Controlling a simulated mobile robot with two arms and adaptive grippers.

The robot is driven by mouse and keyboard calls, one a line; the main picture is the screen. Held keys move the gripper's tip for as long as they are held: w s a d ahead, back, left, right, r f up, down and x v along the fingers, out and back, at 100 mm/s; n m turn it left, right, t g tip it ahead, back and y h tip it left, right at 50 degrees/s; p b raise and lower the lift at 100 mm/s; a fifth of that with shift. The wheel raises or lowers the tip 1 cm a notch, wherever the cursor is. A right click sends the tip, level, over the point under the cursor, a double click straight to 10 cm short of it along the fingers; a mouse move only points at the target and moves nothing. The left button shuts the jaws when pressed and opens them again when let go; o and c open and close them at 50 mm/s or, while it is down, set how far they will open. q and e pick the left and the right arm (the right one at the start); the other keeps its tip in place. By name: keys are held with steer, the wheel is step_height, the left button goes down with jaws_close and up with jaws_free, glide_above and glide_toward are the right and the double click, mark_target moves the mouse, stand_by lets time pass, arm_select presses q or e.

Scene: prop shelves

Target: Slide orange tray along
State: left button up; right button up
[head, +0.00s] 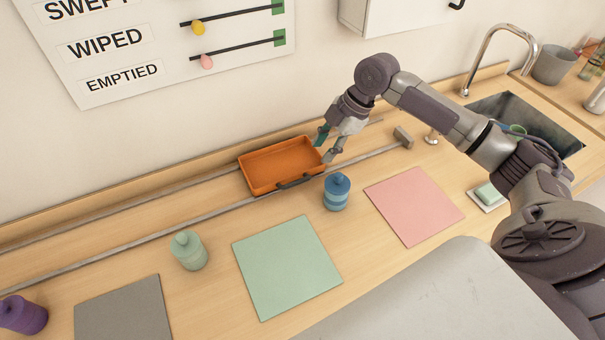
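The orange tray (265,183) is a shallow open box between two long metal rails (160,229) at the back of the counter. My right gripper (324,150) is at the tray's right end, pointing down and left. Its two fingers are spread apart with nothing seen between them. One finger is close to the tray's right wall; I cannot tell whether it touches. My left gripper is not in view.
Blue (337,192), pale green (188,250) and purple (20,314) jars stand in front of the rails. Pink (413,206), green (287,267) and grey (125,312) mats lie there too. A grey block (403,137) sits at the front rail's right end. A sink (530,125) is at right.

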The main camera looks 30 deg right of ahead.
mark_target(301, 180)
steer(key=p+x, duration=0.2)
steer(key=x, duration=0.9)
steer(key=shift+a+f, duration=0.15)
steer(key=shift+a, duration=0.05)
steer(key=shift+w, duration=0.1)
jaws_close()
